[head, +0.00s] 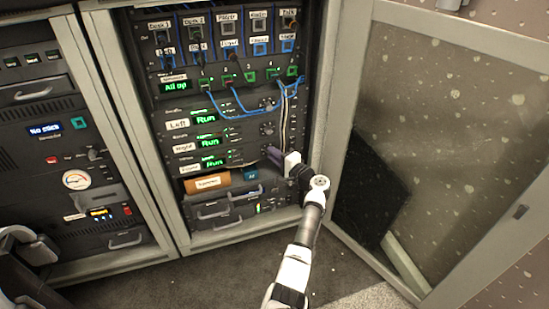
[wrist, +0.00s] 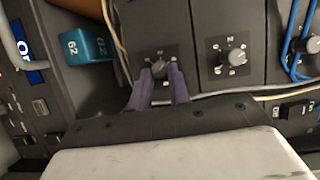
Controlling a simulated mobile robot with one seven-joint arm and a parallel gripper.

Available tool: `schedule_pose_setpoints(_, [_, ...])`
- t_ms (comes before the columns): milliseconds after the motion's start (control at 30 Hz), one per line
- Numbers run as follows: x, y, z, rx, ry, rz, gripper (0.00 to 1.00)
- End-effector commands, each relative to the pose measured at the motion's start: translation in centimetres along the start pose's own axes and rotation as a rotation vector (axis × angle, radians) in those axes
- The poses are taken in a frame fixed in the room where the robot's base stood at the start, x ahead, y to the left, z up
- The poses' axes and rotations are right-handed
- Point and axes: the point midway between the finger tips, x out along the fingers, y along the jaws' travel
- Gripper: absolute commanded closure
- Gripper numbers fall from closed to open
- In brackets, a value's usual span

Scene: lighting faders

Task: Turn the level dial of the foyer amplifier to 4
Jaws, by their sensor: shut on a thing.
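The foyer amplifier (head: 230,165) is the lowest of three stacked amplifiers in the open rack, with a white label and a green "Run" display. Its level dial (wrist: 159,65) is a small dark knob with pale scale marks, between my fingertips in the wrist view. My gripper (wrist: 160,76) has purple fingers closed on the dial from both sides. Its pointer and exact setting are too small and partly covered to read. In the head view my gripper (head: 274,155) reaches the amplifier's right end and hides the dial.
Another amplifier's dial (wrist: 235,57) sits beside the held one. Blue cables (head: 240,110) and pale cables (head: 283,125) hang near the dials. An orange roll (head: 207,182) and a blue box (wrist: 88,45) lie below the amplifier. The open rack door (head: 450,90) stands right of my arm.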

Motion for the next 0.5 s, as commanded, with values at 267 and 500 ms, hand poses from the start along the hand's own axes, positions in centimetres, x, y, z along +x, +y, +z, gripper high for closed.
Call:
schedule_pose_setpoints(267, [0.15,0.23,0.03,0.182,0.001,-0.077,1.00])
schedule_pose_setpoints(500, [0.13,0.31,0.01,0.274,0.002,-0.114,1.00])
